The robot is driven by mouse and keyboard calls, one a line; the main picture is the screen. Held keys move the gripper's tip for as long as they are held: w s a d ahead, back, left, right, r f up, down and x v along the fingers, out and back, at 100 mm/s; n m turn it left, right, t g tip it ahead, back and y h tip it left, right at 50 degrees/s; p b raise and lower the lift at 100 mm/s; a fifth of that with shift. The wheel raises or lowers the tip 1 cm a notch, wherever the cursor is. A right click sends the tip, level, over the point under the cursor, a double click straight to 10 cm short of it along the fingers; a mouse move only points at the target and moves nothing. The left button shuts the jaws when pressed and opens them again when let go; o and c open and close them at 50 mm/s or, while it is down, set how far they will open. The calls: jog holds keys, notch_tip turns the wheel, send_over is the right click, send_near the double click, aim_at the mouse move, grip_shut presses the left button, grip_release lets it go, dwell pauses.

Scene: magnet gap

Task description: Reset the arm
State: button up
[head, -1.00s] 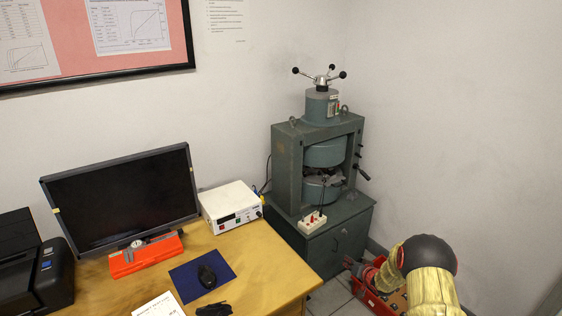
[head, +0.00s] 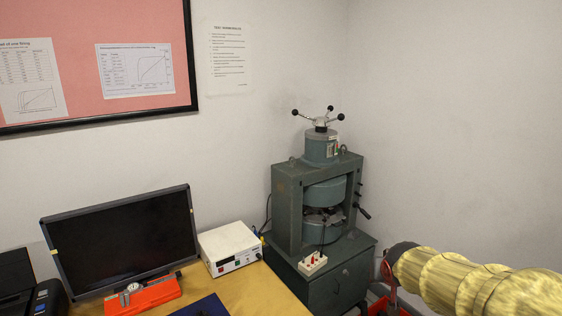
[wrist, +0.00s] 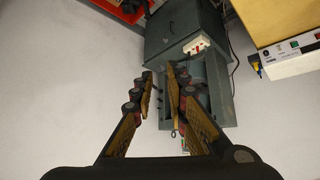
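My gripper (wrist: 164,74) shows in the wrist view with its two fingers apart and nothing between them. It points toward the green magnet (wrist: 219,92), which appears upside down behind the right finger; the fingers cover part of it. In the head view my arm (head: 470,280) in its yellow sleeve reaches in from the lower right, to the right of the magnet's cabinet. The magnet (head: 287,210) stands upright on the cabinet (head: 340,288), with a three-armed handle (head: 321,121) on top. The gripper's fingers cannot be made out clearly in the head view.
A desk (head: 275,292) at the left holds a monitor (head: 120,240), a white power supply (head: 229,247) and an orange-red tool (head: 143,296). A white socket strip (head: 313,264) sits at the magnet's foot. Red framing (head: 388,280) shows beside my arm. The right wall is bare.

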jog(key=s+a+r+g, duration=0.1)
jog(key=s+a, duration=0.1)
jog(key=s, duration=0.8)
jog(key=s+a+r+n+y+p, duration=0.1)
jog(key=s+a, duration=0.2)
jog(key=s, duration=0.7)
jog(key=s+a+r+n+g, duration=0.1)
jog(key=s+a+r, duration=0.1)
jog(key=s, duration=0.9)
jog(key=shift+a+g+y, duration=0.3)
jog(key=shift+a+y, duration=0.1)
jog(key=shift+a, duration=0.1)
jog(key=shift+s, duration=0.1)
